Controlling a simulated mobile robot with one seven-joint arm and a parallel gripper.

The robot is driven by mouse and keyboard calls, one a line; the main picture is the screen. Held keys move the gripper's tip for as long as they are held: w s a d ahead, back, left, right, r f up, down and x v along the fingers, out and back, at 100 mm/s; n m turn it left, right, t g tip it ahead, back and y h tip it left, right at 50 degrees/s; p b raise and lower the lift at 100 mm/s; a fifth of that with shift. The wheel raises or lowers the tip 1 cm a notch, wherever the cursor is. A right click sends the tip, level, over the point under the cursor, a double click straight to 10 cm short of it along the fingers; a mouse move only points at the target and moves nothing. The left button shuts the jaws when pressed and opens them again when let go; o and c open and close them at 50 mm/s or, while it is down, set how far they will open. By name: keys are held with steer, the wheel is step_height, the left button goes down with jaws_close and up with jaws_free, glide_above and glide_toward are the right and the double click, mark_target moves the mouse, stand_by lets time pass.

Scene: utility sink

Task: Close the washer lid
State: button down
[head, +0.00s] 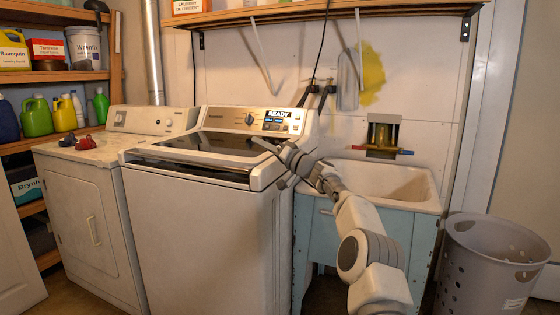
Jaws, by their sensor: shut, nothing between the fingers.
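The white washer (205,225) stands in the middle, with a lit panel reading "READY" at its back. Its lid (205,143), with a dark glass top, lies down flat or nearly flat over the washer's top. A dark strip runs along the front edge; I cannot tell whether it is trim or a small gap. My gripper (264,144) is at the lid's right side, reaching in from the right. It is shut and empty. It is low over the lid's right edge; whether it touches is unclear. My arm covers part of the washer's right front corner.
A white dryer (90,210) with small red and blue items on top stands left of the washer. A utility sink (385,182) is close on the right, behind my arm. A grey basket (490,265) stands at far right. A shelf (320,11) runs above.

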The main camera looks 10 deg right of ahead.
steer(key=w+d+f+v, duration=0.1)
steer(key=v, duration=0.6)
steer(key=s+a+n+g+h, duration=0.1)
steer(key=s+a+n+g, duration=0.2)
steer(key=s+a+g, duration=0.6)
steer(key=s+a+f+h, duration=0.2)
steer(key=s+a+h, duration=0.2)
steer(key=s+a, duration=0.6)
steer(key=s+d+f+m+h, duration=0.1)
steer(key=s+d+f+h, duration=0.4)
steer(key=s, duration=0.7)
steer(key=s+d+f+m+h, duration=0.15)
steer(key=s+d, duration=0.45)
steer(key=s, duration=0.6)
steer(key=s+d+f+m+h, duration=0.2)
steer(key=s+d+f+h, duration=0.3)
steer(key=s, duration=0.7)
step_height(320, 180, up, 28)
steer(key=d+y+p, duration=0.1)
steer(key=p, duration=2.6)
steer(key=shift+s+f+y, duration=0.15)
steer(key=shift+s+y, duration=0.2)
steer(key=shift+d, duration=0.1)
